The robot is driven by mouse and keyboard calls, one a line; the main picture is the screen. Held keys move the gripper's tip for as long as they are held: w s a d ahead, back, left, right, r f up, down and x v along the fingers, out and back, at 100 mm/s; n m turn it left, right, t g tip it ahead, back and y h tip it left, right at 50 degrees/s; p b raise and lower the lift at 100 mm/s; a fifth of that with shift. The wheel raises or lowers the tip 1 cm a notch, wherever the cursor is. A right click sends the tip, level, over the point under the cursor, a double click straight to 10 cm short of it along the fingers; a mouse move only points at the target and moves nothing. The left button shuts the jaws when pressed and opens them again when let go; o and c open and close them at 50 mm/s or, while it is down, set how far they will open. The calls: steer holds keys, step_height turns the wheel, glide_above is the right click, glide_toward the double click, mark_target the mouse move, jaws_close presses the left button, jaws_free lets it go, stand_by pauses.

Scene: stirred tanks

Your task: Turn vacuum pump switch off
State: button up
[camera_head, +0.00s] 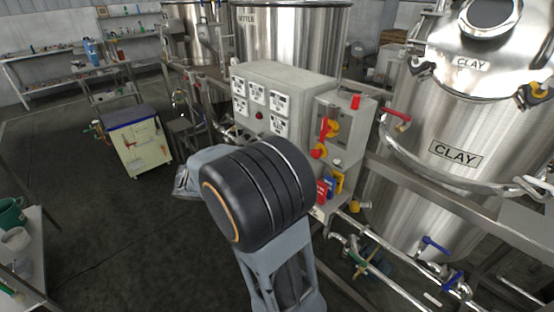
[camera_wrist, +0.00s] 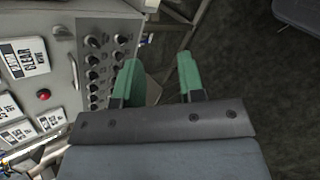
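A light grey control cabinet (camera_head: 290,78) stands at the centre in the head view, with white label plates and a red button (camera_head: 259,115) on its front. The cabinet (camera_wrist: 75,28) also shows at the left in the wrist view, with black knobs (camera_wrist: 93,58) in a column on one face. I cannot tell which control is the vacuum pump switch. My gripper (camera_wrist: 162,78) has two green fingers, spread apart with nothing between them. It is beside the knobs, to their right in the wrist view. My arm hides the fingers in the head view.
A smaller grey box (camera_head: 345,112) with red and yellow handles adjoins the cabinet. A cream cart (camera_head: 138,148) stands at the left. The dark floor (camera_head: 120,220) is open at lower left.

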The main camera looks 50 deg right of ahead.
steer(key=w+d+f+n+t+h, duration=0.1)
steer(key=w+d+f+n+h, duration=0.4)
steer(key=w+d+n+h, duration=0.4)
steer(key=d+m+p, duration=0.1)
steer(key=d+p, duration=0.1)
steer(key=d, duration=0.5)
steer(key=d+m+p, duration=0.1)
steer(key=d, duration=0.6)
steer(key=shift+d+p, duration=0.35)
steer(key=shift+d, duration=0.05)
steer(key=shift+c, duration=0.2)
jaws_close()
